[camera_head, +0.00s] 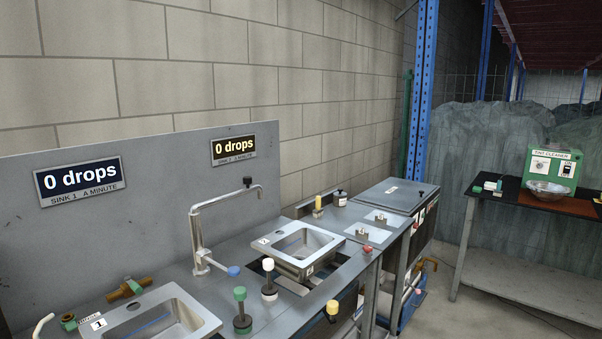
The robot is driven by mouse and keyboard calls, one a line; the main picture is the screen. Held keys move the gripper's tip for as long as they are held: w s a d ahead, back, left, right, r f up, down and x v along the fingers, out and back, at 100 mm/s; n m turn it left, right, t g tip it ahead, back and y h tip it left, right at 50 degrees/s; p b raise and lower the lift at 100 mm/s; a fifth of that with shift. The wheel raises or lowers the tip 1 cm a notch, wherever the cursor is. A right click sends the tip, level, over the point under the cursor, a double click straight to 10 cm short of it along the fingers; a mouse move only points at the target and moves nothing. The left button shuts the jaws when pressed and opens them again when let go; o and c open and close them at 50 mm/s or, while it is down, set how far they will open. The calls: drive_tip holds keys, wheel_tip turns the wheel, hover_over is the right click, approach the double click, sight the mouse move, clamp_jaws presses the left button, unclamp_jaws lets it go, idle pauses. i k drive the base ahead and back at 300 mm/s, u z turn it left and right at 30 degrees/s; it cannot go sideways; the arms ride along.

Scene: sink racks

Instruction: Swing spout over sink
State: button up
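A metal tap with a swan-neck spout (225,193) stands on the counter between two sinks. Its upright rises from a base with a blue-tipped lever (233,271). The spout reaches right and ends in a short downturned tip, with a black knob near the end. In the picture the tip is above and left of sink 2 (320,240); I cannot tell whether it is over the bowl. Sink 1 (209,317) is at the lower left, partly cut off by the frame, and the spout points away from it. My gripper is not in view.
Green-topped (242,313) and white-topped (268,279) handles stand in front of the tap. A grey back panel (150,232) carries two signs (80,181) reading "0 drops". A brass valve (128,288) lies behind sink 1. A table (509,204) with a green machine stands at right.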

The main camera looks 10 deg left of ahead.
sight(247, 179)
drive_tip(key=i, duration=0.85)
drive_tip(key=u, duration=1)
drive_tip(key=i, duration=0.6)
drive_tip(key=u, duration=0.7)
